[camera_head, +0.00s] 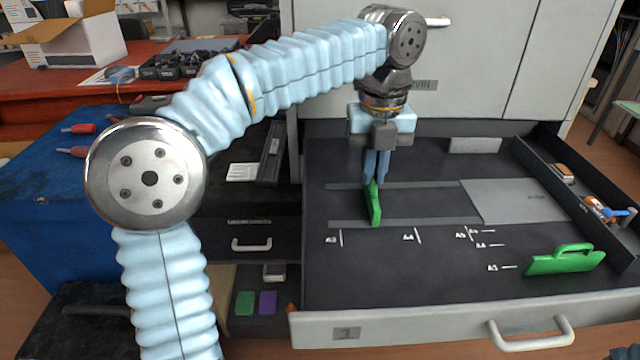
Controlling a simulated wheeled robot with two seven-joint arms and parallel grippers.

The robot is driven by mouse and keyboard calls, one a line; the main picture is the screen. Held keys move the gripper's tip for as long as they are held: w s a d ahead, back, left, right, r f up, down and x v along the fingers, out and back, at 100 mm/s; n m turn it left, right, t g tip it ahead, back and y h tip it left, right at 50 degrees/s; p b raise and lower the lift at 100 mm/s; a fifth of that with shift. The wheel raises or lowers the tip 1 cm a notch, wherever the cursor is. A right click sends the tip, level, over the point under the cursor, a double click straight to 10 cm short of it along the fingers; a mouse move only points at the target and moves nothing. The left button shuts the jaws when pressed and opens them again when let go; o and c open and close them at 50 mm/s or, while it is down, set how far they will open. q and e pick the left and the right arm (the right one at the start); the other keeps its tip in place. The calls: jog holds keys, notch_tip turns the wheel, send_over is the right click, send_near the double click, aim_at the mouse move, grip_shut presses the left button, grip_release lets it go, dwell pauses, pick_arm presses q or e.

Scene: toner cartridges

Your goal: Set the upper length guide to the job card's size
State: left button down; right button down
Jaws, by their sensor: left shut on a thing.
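My left gripper (376,182) reaches down into the open drawer and is shut on the top of a green length guide (376,209). This guide stands upright across the tray's two grey rails (430,222), between the A3 and A4 marks on the drawer floor. A second green guide (565,262), with a handle loop, stands at the drawer's right front near another column of size marks. A small white card (242,172) lies on the dark surface left of the drawer; its writing is too small to read.
The drawer front (420,328) and its side compartment (570,185) bound the tray. A grey plate (515,201) covers the tray's right part. A black cartridge (270,158) lies beside the card. A blue cabinet and a red bench stand at left.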

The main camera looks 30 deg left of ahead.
pick_arm(q)
jog(key=shift+w+d, duration=0.5)
jog(key=shift+d, duration=0.35)
jog(key=shift+w+d, duration=0.55)
jog(key=shift+d, duration=0.25)
jog(key=shift+w+d, duration=0.5)
jog(key=shift+d, duration=0.35)
jog(key=c, duration=1.4)
grip_release()
jog(key=shift+o, duration=0.2)
notch_tip(320, 180, up, 7)
jog(key=shift+s, duration=0.1)
